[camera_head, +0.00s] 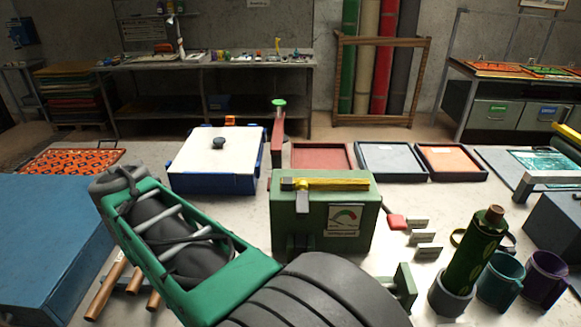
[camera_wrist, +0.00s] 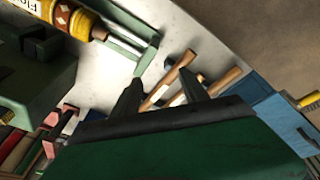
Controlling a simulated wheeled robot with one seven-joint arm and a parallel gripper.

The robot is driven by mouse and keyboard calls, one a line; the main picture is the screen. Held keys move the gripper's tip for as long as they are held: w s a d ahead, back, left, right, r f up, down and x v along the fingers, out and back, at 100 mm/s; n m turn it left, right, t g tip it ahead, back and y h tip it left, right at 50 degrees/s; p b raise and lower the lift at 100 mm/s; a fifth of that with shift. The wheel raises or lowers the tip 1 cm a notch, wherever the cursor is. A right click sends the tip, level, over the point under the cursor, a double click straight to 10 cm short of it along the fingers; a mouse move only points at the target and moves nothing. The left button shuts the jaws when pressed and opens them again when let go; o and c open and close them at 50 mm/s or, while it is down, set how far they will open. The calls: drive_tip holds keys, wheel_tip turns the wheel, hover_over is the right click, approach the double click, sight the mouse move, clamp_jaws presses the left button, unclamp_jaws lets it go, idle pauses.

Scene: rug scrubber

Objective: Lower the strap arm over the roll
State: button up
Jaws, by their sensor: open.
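An upright red bar with a green knob (camera_head: 278,135) stands behind the green gauge box (camera_head: 330,215) in the head view; it looks like the raised strap arm. I cannot say for sure which thing is the roll. A yellow cylinder with a label and a brown patterned end (camera_wrist: 72,18) lies at the top left of the wrist view, beside a green frame (camera_wrist: 118,48). My gripper (camera_wrist: 160,84) is open and empty, its two dark fingers pointing toward wooden handles (camera_wrist: 165,85). The head view does not show my fingertips; my green and black arm covers the lower middle.
A white-topped blue box (camera_head: 215,160) and shallow trays (camera_head: 390,160) stand behind. A green bottle (camera_head: 470,255) and cups (camera_head: 500,280) crowd the right. A blue block (camera_head: 50,235) fills the left.

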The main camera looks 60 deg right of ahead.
drive_tip(key=d+r+m+g+p, duration=0.25)
drive_tip(key=d+r, duration=0.45)
drive_tip(key=d, duration=0.5)
wheel_tip(320, 180, up, 3)
drive_tip(key=m+g+y+p, duration=0.1)
drive_tip(key=m+p, duration=0.5)
drive_tip(key=m, duration=0.2)
hover_over(302, 181)
drive_tip(key=w, duration=0.1)
drive_tip(key=shift+w+d+r, duration=0.1)
drive_tip(key=f+b, duration=0.1)
drive_tip(key=f, duration=0.1)
drive_tip(key=f+b, duration=0.1)
drive_tip(key=f, duration=0.1)
drive_tip(key=s+f+b, duration=0.1)
drive_tip(key=f+b, duration=0.1)
drive_tip(key=shift+d+f, duration=0.1)
drive_tip(key=shift+f, duration=0.6)
drive_tip(key=shift+w, duration=0.1)
clamp_jaws()
